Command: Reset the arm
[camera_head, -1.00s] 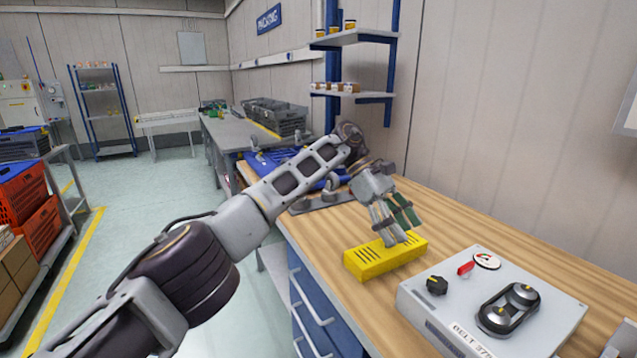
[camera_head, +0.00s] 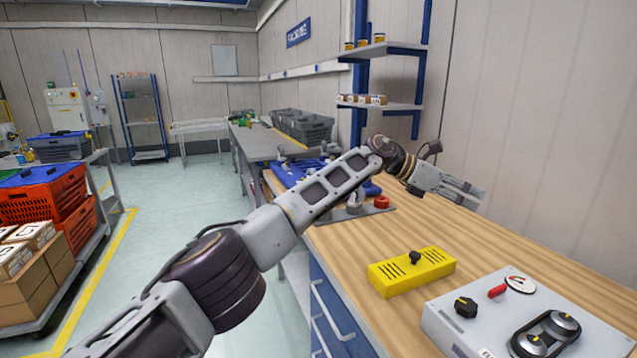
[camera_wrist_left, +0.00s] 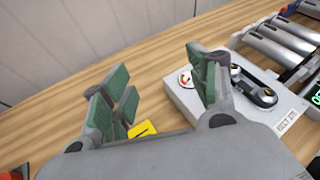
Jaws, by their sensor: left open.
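My left arm comes in from the left in the head view and reaches over the wooden workbench (camera_head: 520,262). My left gripper (camera_head: 478,192) is above the back part of the bench, pointing right toward the wall. In the left wrist view its green-padded fingers (camera_wrist_left: 160,88) are spread apart with nothing between them. My right gripper is not in view.
A yellow box (camera_head: 412,277) with a black knob and a grey control panel (camera_head: 455,325) with a red lever sit on the bench. A red button (camera_head: 381,202) is near the blue fixture (camera_head: 292,168). Orange totes (camera_head: 45,205) stand on a cart at left.

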